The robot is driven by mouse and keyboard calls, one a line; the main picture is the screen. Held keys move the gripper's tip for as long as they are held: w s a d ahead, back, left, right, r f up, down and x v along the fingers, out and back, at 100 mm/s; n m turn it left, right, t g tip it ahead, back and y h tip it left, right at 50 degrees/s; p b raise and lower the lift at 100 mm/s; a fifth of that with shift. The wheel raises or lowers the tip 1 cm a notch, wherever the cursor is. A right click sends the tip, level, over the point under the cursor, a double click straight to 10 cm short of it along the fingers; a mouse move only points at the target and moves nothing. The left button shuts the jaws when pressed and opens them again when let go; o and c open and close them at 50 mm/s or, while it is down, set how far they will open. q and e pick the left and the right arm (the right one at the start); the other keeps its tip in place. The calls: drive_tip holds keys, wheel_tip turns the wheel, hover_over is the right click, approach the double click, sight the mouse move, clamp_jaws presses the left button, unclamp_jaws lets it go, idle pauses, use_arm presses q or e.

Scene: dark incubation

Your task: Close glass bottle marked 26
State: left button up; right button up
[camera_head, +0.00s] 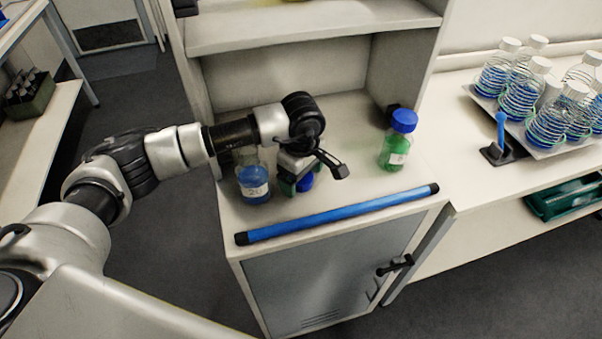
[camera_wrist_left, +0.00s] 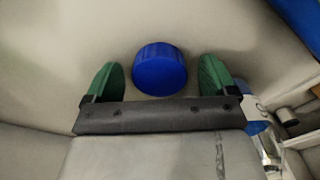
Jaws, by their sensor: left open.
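A glass bottle (camera_head: 254,185) with blue liquid stands on the cabinet top in the head view. Its label looks like 20 or 26; the last digit is unclear. My left arm hides its mouth. My left gripper (camera_head: 297,184) is just right of the bottle, pointing down and open. A blue cap (camera_head: 305,184) lies low by its fingers. In the left wrist view the cap (camera_wrist_left: 160,69) sits between the gripper's green fingertips (camera_wrist_left: 160,80), with a gap on each side. Part of the bottle (camera_wrist_left: 258,127) shows at the right there. My right gripper is not in view.
A blue rod (camera_head: 338,214) with black ends lies along the cabinet's front edge. A green-liquid bottle (camera_head: 393,153) with a blue cap stands to the right. Shelving (camera_head: 310,35) rises behind. A tray (camera_head: 540,151) of several flasks is on the right bench.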

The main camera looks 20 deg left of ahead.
use_arm(q)
drive_tip(key=shift+f, duration=0.1)
drive_tip(key=c, duration=1)
drive_tip(key=shift+r+b, duration=0.45)
drive_tip(key=shift+r, duration=0.25)
drive_tip(key=r, duration=0.1)
drive_tip(key=r+b, duration=0.1)
drive_tip(key=shift+w+d+r, duration=0.1)
drive_tip(key=shift+d+r, duration=0.1)
drive_tip(key=shift+r, duration=0.2)
drive_tip(key=d+r+b, duration=0.1)
drive_tip(key=d+r, duration=0.2)
drive_tip(key=d, duration=0.2)
drive_tip(key=w+d+r+b, duration=0.1)
drive_tip(key=d+r+b, duration=0.1)
drive_tip(key=d+r, duration=0.2)
drive_tip(key=shift+w+d, duration=0.25)
drive_tip(key=shift+d, duration=0.9)
